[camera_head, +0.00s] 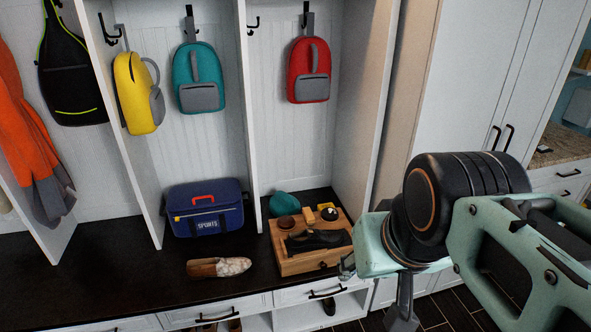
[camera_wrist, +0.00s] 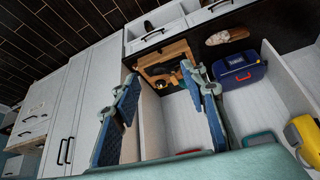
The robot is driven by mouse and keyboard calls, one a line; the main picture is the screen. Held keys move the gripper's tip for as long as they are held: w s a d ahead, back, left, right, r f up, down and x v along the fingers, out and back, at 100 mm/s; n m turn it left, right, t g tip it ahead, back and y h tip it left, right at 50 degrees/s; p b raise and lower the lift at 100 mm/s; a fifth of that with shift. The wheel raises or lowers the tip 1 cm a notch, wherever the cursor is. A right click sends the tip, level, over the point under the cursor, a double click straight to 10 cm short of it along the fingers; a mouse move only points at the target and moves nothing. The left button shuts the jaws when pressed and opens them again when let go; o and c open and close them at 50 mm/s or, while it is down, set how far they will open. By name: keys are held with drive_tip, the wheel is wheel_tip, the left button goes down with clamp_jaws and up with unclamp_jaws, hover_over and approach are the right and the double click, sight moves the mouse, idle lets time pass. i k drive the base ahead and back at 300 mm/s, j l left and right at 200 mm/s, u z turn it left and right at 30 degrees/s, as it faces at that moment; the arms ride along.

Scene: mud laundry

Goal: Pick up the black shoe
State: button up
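A black shoe (camera_head: 318,240) lies across a wooden tray (camera_head: 303,264) on the dark bench top, in the right-hand cubby. The tray also shows in the wrist view (camera_wrist: 180,47), upper middle; dark shapes lie in it, but the shoe is hard to make out there. My gripper (camera_wrist: 163,76) is open and empty, its two blue-padded fingers wide apart with the tray beyond them. In the head view my gripper is to the right of the tray, apart from the shoe, and mostly hidden by my arm.
A teal cap (camera_head: 284,203), a brown bowl (camera_head: 286,222) and small items crowd the shoe. Cubby dividers (camera_head: 255,130) rise beside the bag; a red backpack (camera_head: 309,70) hangs above.

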sight(310, 238)
drive_tip(key=i+j, duration=0.3)
drive_tip(key=i+j+z, duration=0.15)
drive_tip(key=i+j, duration=0.15)
drive_tip(key=j, duration=0.2)
drive_tip(key=i+j, duration=0.25)
drive_tip(key=j, duration=0.2)
